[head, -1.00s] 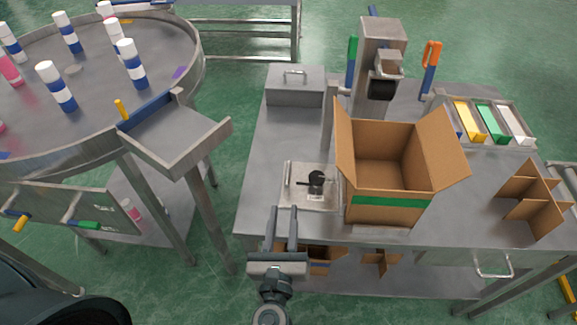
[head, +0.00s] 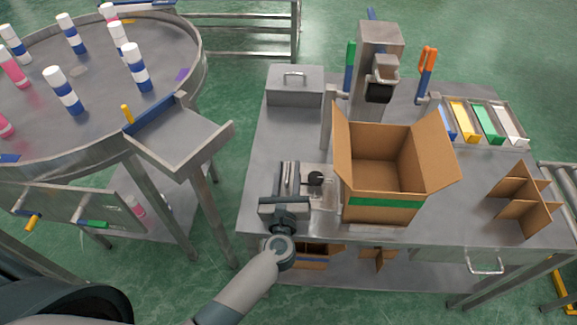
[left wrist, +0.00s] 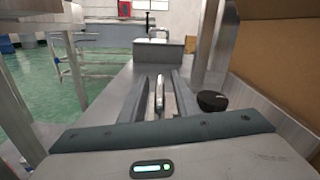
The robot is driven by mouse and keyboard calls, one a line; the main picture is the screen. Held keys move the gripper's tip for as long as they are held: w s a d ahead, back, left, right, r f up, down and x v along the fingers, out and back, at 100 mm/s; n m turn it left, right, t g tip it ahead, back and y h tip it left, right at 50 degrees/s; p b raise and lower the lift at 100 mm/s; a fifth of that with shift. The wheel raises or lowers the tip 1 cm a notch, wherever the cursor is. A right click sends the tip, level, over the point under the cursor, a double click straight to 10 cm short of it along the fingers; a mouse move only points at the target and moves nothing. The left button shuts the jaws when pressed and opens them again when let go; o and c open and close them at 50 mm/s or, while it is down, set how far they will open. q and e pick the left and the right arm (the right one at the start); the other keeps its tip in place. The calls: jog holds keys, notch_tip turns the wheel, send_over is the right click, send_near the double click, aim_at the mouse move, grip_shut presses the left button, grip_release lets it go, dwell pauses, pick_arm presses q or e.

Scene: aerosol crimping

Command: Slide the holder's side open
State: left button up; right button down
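The holder (head: 320,199) is a flat metal plate on the worktable with a round black knob (head: 315,178). In the left wrist view the knob (left wrist: 211,100) is right of my fingers. A slim upright metal handle (left wrist: 159,96) stands on the holder's left side. My left gripper (head: 290,167) is over that side, pointing away from me. In the left wrist view its fingers (left wrist: 157,84) are open on either side of the handle, with visible gaps. The holder's lower left part is hidden behind the gripper. My right gripper is in no view.
An open cardboard box (head: 385,208) stands close to the holder's right. A steel column press (head: 378,45) and a lidded metal box (head: 295,92) are behind. A round table with bottles (head: 85,110) and its chute (head: 180,140) are at the left. A cardboard divider (head: 520,200) lies right.

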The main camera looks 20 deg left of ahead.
pick_arm(q)
jog(key=shift+w, duration=0.35)
grip_shut()
jog(key=a, duration=0.3)
jog(key=s+a, duration=0.1)
jog(key=a, duration=0.2)
jog(key=shift+s, duration=0.1)
grip_release()
jog(key=shift+a, duration=0.1)
jog(key=shift+s, duration=0.1)
